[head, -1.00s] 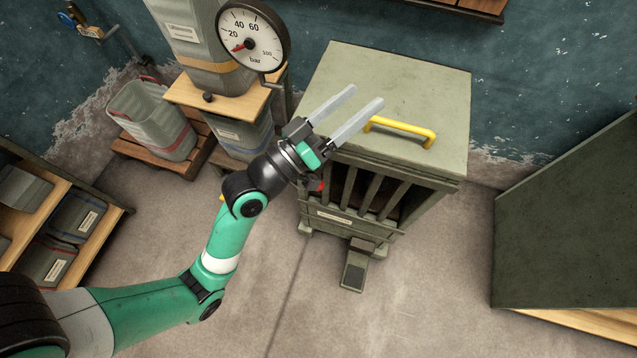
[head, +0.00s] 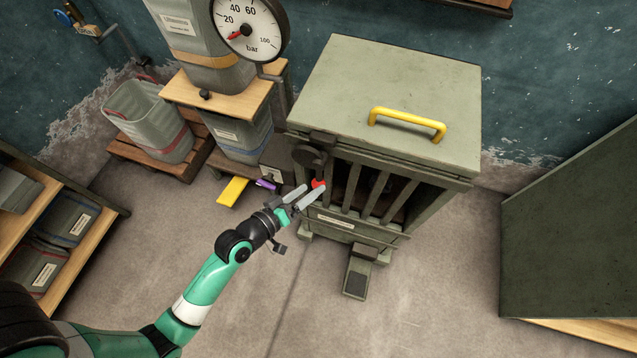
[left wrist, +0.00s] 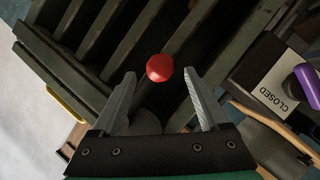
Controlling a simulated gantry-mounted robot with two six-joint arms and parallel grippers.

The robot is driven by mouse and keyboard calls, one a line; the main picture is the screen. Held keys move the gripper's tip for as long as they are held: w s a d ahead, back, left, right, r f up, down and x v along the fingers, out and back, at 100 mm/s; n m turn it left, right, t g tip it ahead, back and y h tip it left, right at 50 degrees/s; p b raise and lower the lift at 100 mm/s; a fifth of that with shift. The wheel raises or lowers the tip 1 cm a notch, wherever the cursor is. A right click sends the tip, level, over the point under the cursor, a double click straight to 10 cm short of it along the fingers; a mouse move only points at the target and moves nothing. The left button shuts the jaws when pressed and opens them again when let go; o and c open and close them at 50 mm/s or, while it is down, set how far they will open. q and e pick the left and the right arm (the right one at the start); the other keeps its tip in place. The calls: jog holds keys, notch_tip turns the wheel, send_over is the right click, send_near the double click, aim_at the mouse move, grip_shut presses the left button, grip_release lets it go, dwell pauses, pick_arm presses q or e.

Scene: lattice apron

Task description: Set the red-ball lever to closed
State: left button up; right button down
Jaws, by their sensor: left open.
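The red ball (head: 318,184) is at the lower end of a lever that hangs from a dark round pivot (head: 308,156) on the left front corner of the grey-green cabinet. My left gripper (head: 311,188) is open at the ball, below and left of the cabinet front. In the left wrist view, the red ball (left wrist: 160,68) appears between the two spread fingertips (left wrist: 159,74). I see no finger clearly touching it. A CLOSED label (left wrist: 275,85) is to the right of the ball, beside a purple part (left wrist: 308,85). My right gripper is not in view.
The cabinet (head: 400,90) has a yellow handle (head: 407,124) on top, vertical bars in front and a pedal (head: 356,277) at its foot. A yellow plate (head: 232,191) and a pressure gauge (head: 247,28) are to the left.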

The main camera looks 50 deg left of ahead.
aim_at(314, 187)
pick_arm(q)
jog(key=b+x, duration=0.1)
jog(key=x, duration=0.3)
jog(key=shift+w, duration=0.3)
jog(key=shift+c, duration=0.3)
grip_shut()
dwell(0.9)
